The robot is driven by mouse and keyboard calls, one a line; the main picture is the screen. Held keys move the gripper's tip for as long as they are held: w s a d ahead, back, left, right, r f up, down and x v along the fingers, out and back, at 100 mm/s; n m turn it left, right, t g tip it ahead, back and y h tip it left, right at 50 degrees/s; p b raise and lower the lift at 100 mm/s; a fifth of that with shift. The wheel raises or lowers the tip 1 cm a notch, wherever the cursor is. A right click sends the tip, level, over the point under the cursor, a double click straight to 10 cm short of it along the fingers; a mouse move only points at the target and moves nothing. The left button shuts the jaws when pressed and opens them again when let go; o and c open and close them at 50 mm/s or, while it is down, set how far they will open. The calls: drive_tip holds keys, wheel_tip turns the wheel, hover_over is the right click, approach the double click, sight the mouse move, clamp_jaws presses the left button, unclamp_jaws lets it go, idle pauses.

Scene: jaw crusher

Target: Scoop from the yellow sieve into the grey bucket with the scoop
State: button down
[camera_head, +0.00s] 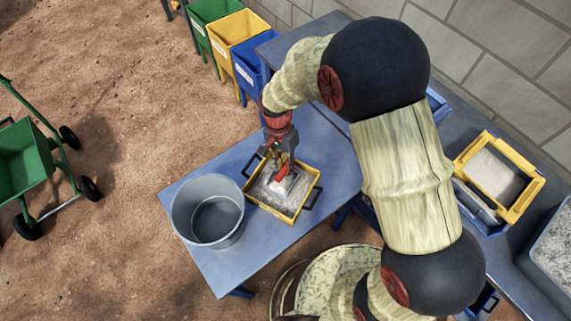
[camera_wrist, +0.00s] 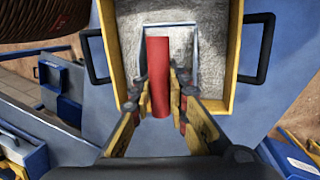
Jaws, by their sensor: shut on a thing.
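The yellow sieve (camera_head: 265,208) is a square tray with black side handles, holding grey-white granular material, on a blue table (camera_head: 235,265). Its yellow wall also shows in the wrist view (camera_wrist: 113,50). The grey bucket (camera_head: 180,215) stands upright to the left of the sieve; it looks empty. My gripper (camera_head: 280,165) is over the sieve, shut on the red handle of the scoop (camera_wrist: 158,70). The scoop's pale pan (camera_wrist: 182,32) is inside the sieve, at the material. How deep it sits in the material I cannot tell.
Another yellow-rimmed tray (camera_head: 528,195) with pale material is on the right bench. Green (camera_head: 208,12), yellow (camera_head: 238,30) and blue (camera_head: 247,68) bins stand behind the table. A green wheeled cart (camera_head: 22,160) is far left. The table's front corner is clear.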

drive_tip(key=shift+p+v, duration=0.55)
drive_tip(key=shift+v, duration=0.35)
drive_tip(key=shift+w+d+r+p, duration=0.1)
drive_tip(key=shift+d+r+p, duration=0.15)
drive_tip(key=shift+r+p, duration=0.5)
drive_tip(key=shift+d+p+v, duration=0.2)
drive_tip(key=shift+p+v, duration=0.2)
drive_tip(key=shift+v, duration=0.35)
drive_tip(key=shift+d+p+v, duration=0.15)
drive_tip(key=shift+p+v, duration=0.25)
drive_tip(key=shift+v, duration=0.4)
